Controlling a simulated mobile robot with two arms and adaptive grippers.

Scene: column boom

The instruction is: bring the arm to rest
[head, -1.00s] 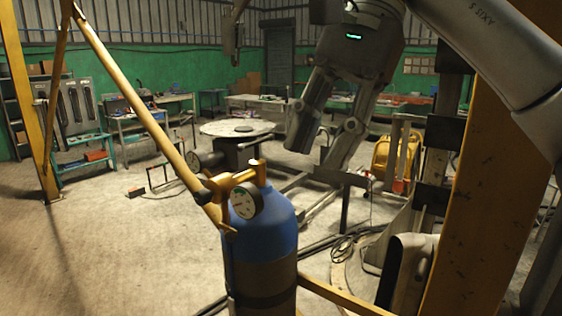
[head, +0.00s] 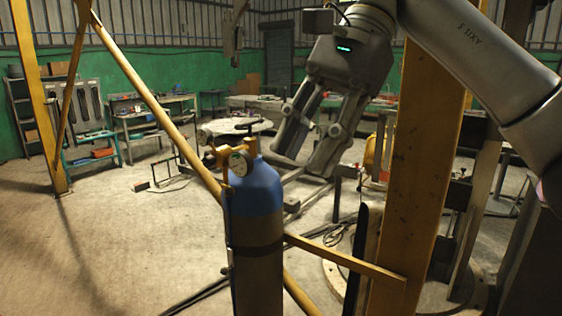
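My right arm (head: 480,65) comes in from the upper right and is raised. Its gripper (head: 304,158) points down in the upper middle of the view. Its two long fingers are apart, with a gap between them, and nothing shows between them. The gripper appears above and to the right of a blue-topped gas cylinder (head: 257,190); I cannot tell the distance between them. My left arm and gripper are not in view.
The cylinder has a gauge and stands close in front. A yellow post (head: 423,160) rises right of the gripper, with a low yellow bar (head: 345,259) joining it. A slanted yellow pole (head: 150,103) crosses the left. Workbenches (head: 155,113) line the back. Floor (head: 120,250) at left is clear.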

